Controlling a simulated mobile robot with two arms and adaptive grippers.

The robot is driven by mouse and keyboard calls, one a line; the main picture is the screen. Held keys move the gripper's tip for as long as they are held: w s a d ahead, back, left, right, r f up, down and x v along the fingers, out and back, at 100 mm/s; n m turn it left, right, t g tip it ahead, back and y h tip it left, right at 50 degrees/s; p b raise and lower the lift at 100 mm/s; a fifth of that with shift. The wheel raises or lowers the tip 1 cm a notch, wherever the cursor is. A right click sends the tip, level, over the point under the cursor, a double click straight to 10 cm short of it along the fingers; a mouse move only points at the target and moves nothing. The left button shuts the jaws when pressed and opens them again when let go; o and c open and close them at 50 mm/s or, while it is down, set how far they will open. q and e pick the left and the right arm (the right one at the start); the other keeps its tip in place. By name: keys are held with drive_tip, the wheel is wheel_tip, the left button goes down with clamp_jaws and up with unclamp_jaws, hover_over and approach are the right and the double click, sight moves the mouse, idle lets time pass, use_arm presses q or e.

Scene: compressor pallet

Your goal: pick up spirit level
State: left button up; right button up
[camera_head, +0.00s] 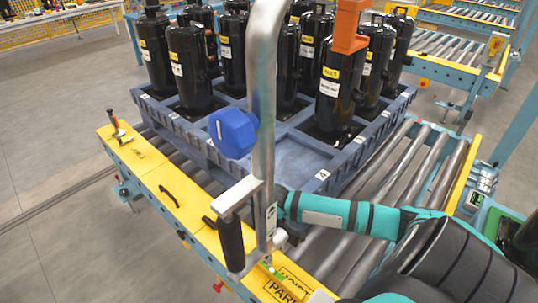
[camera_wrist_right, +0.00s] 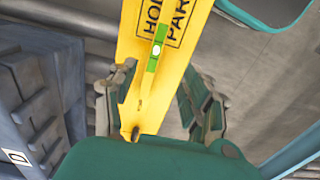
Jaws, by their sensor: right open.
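The spirit level (camera_wrist_right: 157,48) shows in the right wrist view as a small bright green piece with a pale vial. It lies on the yellow rail (camera_wrist_right: 150,75) beside the black HOIST PARK lettering. In the head view a small green bit of it (camera_head: 273,270) shows on the rail, just below the metal post. My right gripper (camera_wrist_right: 160,92) is open, with its two fingers on either side of the yellow rail and nothing between them. The level lies beyond the fingertips, roughly in line with the gap. In the head view that gripper is mostly hidden behind the post. My left gripper is not in view.
A blue pallet (camera_head: 330,160) with several black compressors is on the roller conveyor. A red-black tool (camera_head: 117,128) lies at the rail's far end.

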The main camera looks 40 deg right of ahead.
hover_over(272, 270)
drive_tip(key=f, duration=0.6)
drive_tip(key=f+b, duration=0.1)
drive_tip(key=f, duration=0.1)
drive_tip(key=shift+s+a+f, duration=0.2)
drive_tip(key=shift+s+f, duration=0.05)
drive_tip(key=shift+f, duration=0.95)
drive_tip(key=f, duration=0.4)
drive_tip(key=shift+w+d+f+b, duration=0.2)
drive_tip(key=shift+w+f+b, duration=0.1)
drive_tip(key=shift+w+b, duration=0.1)
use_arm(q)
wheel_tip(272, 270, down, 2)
use_arm(e)
drive_tip(key=shift+s, duration=0.1)
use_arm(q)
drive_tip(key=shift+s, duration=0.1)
use_arm(e)
clamp_jaws()
